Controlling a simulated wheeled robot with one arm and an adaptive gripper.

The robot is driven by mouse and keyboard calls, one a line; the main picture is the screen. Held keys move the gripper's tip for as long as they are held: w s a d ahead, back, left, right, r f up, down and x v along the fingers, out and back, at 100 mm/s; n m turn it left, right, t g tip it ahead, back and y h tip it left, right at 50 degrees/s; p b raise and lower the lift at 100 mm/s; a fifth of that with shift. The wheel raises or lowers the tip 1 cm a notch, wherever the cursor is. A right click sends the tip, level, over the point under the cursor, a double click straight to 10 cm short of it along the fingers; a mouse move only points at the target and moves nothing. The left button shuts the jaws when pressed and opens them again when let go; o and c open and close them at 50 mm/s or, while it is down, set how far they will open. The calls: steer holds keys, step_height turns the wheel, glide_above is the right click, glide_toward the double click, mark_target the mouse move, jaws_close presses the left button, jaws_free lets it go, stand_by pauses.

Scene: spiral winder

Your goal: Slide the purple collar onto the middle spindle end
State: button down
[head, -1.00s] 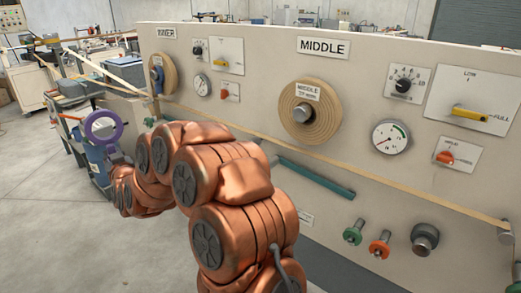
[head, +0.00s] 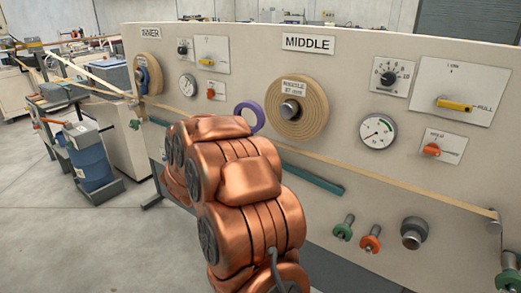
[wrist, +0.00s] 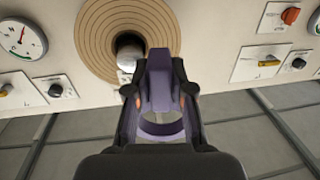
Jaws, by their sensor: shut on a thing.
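The purple collar (head: 261,115) is a ring that shows beyond my arm in the head view, just left of the middle spindle end (head: 290,109). Its lower left part is hidden by my arm. In the wrist view my gripper (wrist: 160,93) is shut on the purple collar (wrist: 160,76), between its two dark fingers. The spindle end (wrist: 129,52) is a grey metal stub at the centre of a round wooden disc (wrist: 88,40). It lies above and left of the fingertips there, partly hidden by the gripper. The collar is beside the spindle, not around it.
The upright panel (head: 330,85) carries a gauge (head: 377,132), a black dial (head: 388,77) and a yellow lever (head: 454,105) right of the spindle. A tan band (head: 400,188) runs across below. Green and orange knobs (head: 370,240) stick out low down.

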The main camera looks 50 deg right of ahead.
steer(key=s+d+m+g, duration=0.2)
steer(key=s+g, duration=0.1)
steer(key=s, duration=0.2)
steer(key=b, duration=0.2)
glide_toward(291, 129)
steer(key=shift+a, duration=1.55)
steer(key=shift+s, duration=0.25)
steer(key=shift+d+t+b, duration=0.15)
steer(key=shift+t+b, duration=0.25)
steer(key=shift+b, duration=0.15)
steer(key=shift+d+b, duration=0.4)
steer(key=shift+d, duration=0.05)
steer(key=shift+w+d+b, duration=0.1)
steer(key=shift+d+b, duration=0.95)
steer(key=shift+d, duration=2.25)
steer(key=shift+w+d+n, duration=0.1)
steer(key=shift+d+n, duration=0.2)
steer(key=shift+d, duration=0.5)
steer(key=shift+d+f, duration=0.1)
steer(key=shift+f, duration=0.05)
